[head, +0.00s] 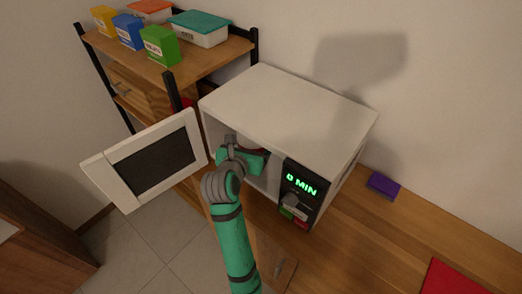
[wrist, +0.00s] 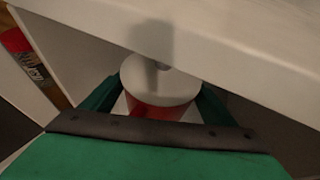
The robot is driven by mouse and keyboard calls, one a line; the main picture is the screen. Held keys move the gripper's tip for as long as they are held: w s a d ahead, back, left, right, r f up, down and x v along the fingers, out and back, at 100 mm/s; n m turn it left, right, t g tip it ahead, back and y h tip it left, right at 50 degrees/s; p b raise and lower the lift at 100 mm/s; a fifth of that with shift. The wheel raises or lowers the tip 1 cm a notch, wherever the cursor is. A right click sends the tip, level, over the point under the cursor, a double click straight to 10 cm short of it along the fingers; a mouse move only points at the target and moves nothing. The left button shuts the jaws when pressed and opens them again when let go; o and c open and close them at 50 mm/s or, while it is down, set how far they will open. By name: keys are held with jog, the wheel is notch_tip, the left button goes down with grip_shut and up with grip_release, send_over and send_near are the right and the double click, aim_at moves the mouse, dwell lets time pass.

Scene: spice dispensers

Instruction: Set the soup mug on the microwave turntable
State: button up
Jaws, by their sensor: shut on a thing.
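The white microwave (head: 285,110) stands on the wooden counter with its door (head: 150,160) swung open to the left. My gripper (head: 250,152) reaches into the front opening of the microwave. In the wrist view my gripper (wrist: 158,110) is shut on the soup mug (wrist: 150,112), which is red with a pale round top.
The microwave panel (head: 300,185) reads 0 MIN. A shelf (head: 215,52) at the back left holds several coloured boxes and tubs. A purple block (head: 383,185) and a red item (head: 455,278) lie on the counter to the right. The open door stands close to my arm's left.

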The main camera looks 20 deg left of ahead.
jog(key=w, duration=0.1)
jog(key=w+d, duration=0.1)
jog(key=w, duration=0.1)
jog(key=shift+d+f, duration=0.15)
jog(key=shift+f, duration=2.75)
jog(key=shift+w+f, duration=0.2)
jog(key=shift+f, duration=0.35)
jog(key=o, duration=1.6)
jog(key=shift+f, duration=0.2)
jog(key=shift+w+r, duration=0.1)
